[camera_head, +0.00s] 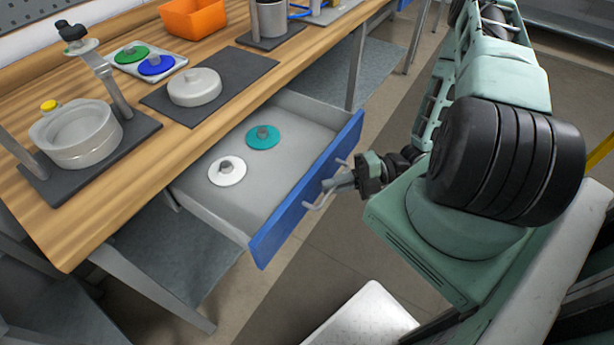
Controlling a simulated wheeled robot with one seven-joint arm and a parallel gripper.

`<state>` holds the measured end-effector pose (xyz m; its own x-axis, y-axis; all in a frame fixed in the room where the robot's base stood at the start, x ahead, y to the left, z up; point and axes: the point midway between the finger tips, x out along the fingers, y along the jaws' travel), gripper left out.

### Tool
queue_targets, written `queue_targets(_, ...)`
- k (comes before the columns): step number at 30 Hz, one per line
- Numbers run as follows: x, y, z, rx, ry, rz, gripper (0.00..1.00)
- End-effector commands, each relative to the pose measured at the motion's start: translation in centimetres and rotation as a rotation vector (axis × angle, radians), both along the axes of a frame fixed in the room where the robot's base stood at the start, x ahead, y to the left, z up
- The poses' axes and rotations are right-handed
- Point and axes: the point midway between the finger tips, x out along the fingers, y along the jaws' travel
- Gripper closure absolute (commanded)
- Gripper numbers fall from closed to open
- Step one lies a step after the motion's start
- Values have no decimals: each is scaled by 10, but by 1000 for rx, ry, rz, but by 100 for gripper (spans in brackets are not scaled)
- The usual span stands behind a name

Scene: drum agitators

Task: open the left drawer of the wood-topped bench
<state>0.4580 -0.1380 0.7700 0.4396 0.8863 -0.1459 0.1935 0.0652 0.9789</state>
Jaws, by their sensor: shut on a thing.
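The wood-topped bench (214,59) runs from the lower left to the upper middle. Its drawer (305,190) has a blue front and grey inside, and is pulled well out from under the top. Inside lie a white disc with a knob (228,172) and a teal disc with a knob (263,137). My gripper (328,186) is at the outer face of the blue front, shut on the drawer's handle (318,203). The fingers partly hide the handle.
On the bench top stand a round metal vessel (82,140), a pale round lid on a dark mat (195,88), green and blue discs on a tray (155,65) and an orange bin (193,18). A white surface (362,318) is at the bottom. Floor shows below the drawer.

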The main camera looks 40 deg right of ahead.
Motion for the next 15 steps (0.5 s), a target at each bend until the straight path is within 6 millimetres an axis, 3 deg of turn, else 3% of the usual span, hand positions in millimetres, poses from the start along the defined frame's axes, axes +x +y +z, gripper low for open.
queue_targets(9, -60, -29, 0, 0, 3, -3, 100)
queue_targets(15, -84, -36, 0, 0, 0, -1, 100)
